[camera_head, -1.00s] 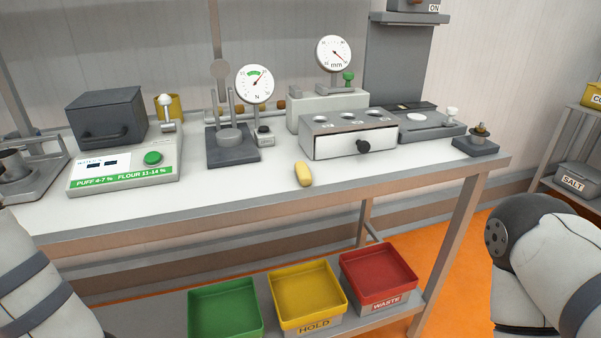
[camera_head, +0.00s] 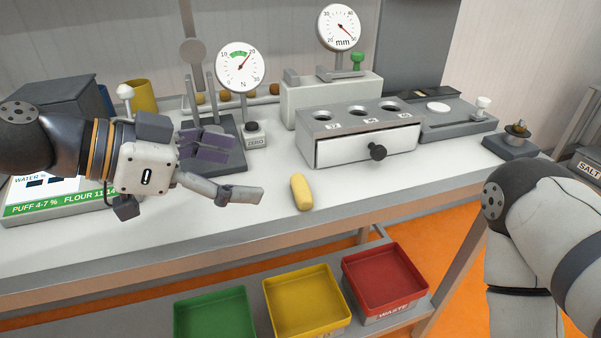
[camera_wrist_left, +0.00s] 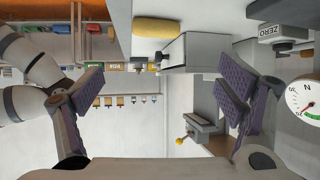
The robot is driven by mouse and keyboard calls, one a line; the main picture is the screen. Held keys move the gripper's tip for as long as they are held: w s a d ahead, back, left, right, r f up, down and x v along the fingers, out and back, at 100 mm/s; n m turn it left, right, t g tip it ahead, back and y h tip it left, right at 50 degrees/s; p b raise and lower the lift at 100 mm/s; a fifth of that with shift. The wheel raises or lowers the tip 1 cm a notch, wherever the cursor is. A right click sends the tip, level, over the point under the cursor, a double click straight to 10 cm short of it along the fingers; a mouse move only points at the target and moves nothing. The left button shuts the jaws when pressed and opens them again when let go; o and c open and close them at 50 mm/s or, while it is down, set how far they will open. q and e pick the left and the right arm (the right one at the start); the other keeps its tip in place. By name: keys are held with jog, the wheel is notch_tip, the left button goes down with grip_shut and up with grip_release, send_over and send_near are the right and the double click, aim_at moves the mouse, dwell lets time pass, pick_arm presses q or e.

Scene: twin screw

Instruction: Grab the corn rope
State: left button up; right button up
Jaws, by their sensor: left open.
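The corn rope (camera_head: 301,192) is a short, yellow, rounded stick lying on the white bench top, near its front edge. It also shows in the left wrist view (camera_wrist_left: 156,27), at the top centre. My left gripper (camera_head: 235,170) is open and empty, just left of the corn rope and apart from it, with its fingers pointing right. In the left wrist view its two purple-padded fingers (camera_wrist_left: 160,88) stand wide apart. My right arm shows at the right of the head view, but its gripper is not in view.
Behind the corn rope stands a grey block with holes and a black-knobbed drawer (camera_head: 366,145). A force gauge (camera_head: 240,67) stands behind my left gripper. Green (camera_head: 215,318), yellow (camera_head: 306,303) and red (camera_head: 384,276) bins sit on the lower shelf. Bench right of the rope is clear.

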aim_at(294, 193)
pick_arm(q)
jog(key=d+f, duration=0.1)
jog(key=d+f+b, duration=0.1)
jog(key=d+f, duration=0.1)
jog(key=shift+w, duration=0.35)
jog(key=b+x, duration=0.1)
jog(key=x, duration=0.5)
jog(key=shift+w+d+f, duration=0.1)
jog(key=shift+w+d, duration=0.1)
jog(key=shift+w, duration=0.1)
jog(key=shift+c, duration=0.2)
pick_arm(e)
jog(key=shift+g, duration=0.6)
jog(key=s+f, duration=0.1)
jog(key=s, duration=0.1)
jog(key=s+f, duration=0.2)
pick_arm(q)
jog(key=c, duration=0.8)
